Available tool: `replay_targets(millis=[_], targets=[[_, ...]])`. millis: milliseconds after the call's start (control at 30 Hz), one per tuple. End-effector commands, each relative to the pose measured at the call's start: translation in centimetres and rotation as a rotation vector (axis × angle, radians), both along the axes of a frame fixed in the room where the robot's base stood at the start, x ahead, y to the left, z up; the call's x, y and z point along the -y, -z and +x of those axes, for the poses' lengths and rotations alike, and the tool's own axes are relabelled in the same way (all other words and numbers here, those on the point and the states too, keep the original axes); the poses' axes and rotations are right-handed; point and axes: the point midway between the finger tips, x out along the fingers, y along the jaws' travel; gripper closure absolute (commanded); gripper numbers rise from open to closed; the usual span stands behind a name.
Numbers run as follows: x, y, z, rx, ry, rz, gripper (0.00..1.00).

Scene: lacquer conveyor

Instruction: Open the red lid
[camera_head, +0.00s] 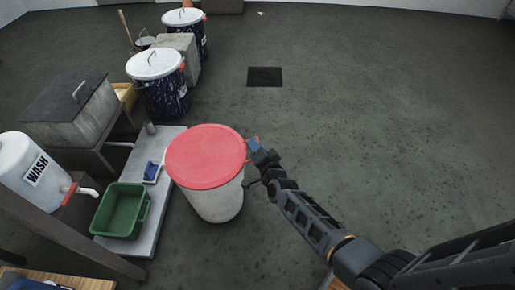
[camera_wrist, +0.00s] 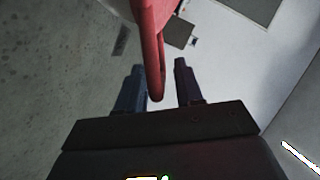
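The red lid (camera_head: 205,156) is a round disc lying flat on a pale grey-white bin (camera_head: 216,203) in the head view. A small red handle (camera_head: 256,139) sticks out at its right edge, partly hidden by my gripper (camera_head: 253,146). In the wrist view the red handle (camera_wrist: 158,72) is a loop reaching down between the two dark fingers of my gripper (camera_wrist: 159,65). The fingers stand apart on either side of it, with a visible gap on each side. The lid looks shut on the bin.
A pale platform (camera_head: 155,220) left of the bin holds a green tub (camera_head: 121,211) and a blue-and-white object (camera_head: 151,172). A white "WASH" container (camera_head: 32,168) and a covered grey box (camera_head: 72,113) stand further left. Lidded dark drums (camera_head: 164,98) stand behind. The floor to the right is clear.

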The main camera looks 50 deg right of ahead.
Motion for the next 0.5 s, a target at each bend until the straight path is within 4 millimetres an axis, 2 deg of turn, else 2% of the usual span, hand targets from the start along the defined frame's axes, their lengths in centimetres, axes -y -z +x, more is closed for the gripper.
replay_targets(millis=[67,400,500], targets=[[-0.01,-0.02,-0.02,0.0,0.0,0.0,0.66],[-0.02,-0.01,-0.02,0.0,0.0,0.0,0.98],[-0.02,-0.01,-0.02,0.0,0.0,0.0,1.0]])
